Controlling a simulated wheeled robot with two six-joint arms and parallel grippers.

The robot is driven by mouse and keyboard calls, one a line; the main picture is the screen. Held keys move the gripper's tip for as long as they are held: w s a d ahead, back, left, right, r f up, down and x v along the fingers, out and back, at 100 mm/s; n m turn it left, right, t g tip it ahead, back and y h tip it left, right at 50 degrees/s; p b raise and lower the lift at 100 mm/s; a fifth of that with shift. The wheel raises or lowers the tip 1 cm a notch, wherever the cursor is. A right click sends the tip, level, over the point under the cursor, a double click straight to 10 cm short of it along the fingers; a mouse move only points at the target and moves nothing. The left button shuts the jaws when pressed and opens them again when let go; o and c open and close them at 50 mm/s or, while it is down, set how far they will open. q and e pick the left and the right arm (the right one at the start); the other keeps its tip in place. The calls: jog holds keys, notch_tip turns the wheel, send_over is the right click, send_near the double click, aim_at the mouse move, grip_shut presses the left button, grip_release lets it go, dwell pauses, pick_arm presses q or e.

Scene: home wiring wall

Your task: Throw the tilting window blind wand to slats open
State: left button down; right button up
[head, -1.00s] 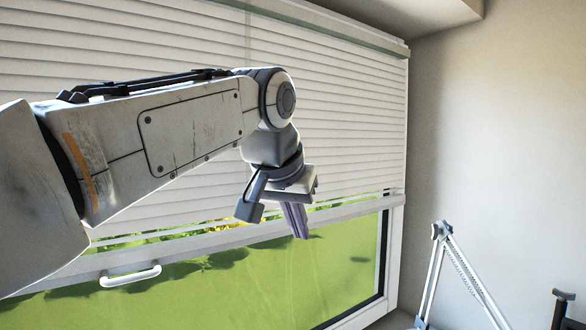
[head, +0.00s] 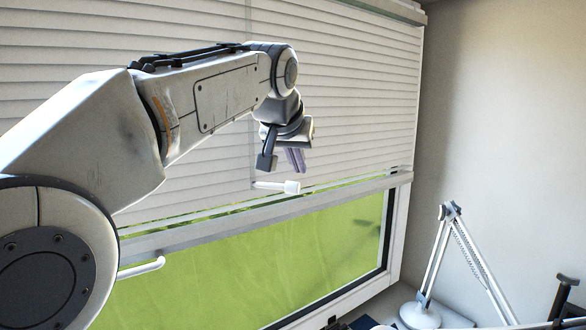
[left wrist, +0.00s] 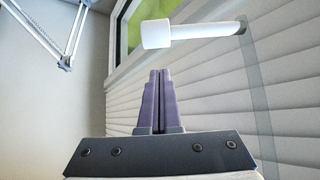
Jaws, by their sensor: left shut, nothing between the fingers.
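The white blind wand (head: 278,186) sticks out from the blind, low on its slats, as a short rod with a thicker end cap. It also shows large in the left wrist view (left wrist: 195,34), beyond my fingertips. The blind (head: 350,95) has its slats lying flat and closed over the upper window. My left gripper (head: 296,160) is shut and empty, its purple fingers (left wrist: 158,98) together. In the head view it is just above the wand; the left wrist view shows a gap between fingertips and wand. My right gripper is not in view.
A white window handle (head: 142,268) is at the lower left. A white desk lamp (head: 440,250) stands at the right, beside the bare wall (head: 510,120).

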pick_arm(q)
jog(key=shift+s+a+f, duration=0.15)
jog(key=shift+s, duration=0.35)
jog(key=shift+s+a+f, duration=0.15)
jog(key=shift+s, duration=0.4)
jog(key=shift+s+a+f, duration=0.15)
jog(key=shift+s, duration=0.35)
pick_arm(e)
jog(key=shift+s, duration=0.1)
pick_arm(q)
jog(key=shift+s, duration=0.1)
jog(key=shift+s+m+h, duration=0.15)
jog(key=shift+m+h, duration=0.25)
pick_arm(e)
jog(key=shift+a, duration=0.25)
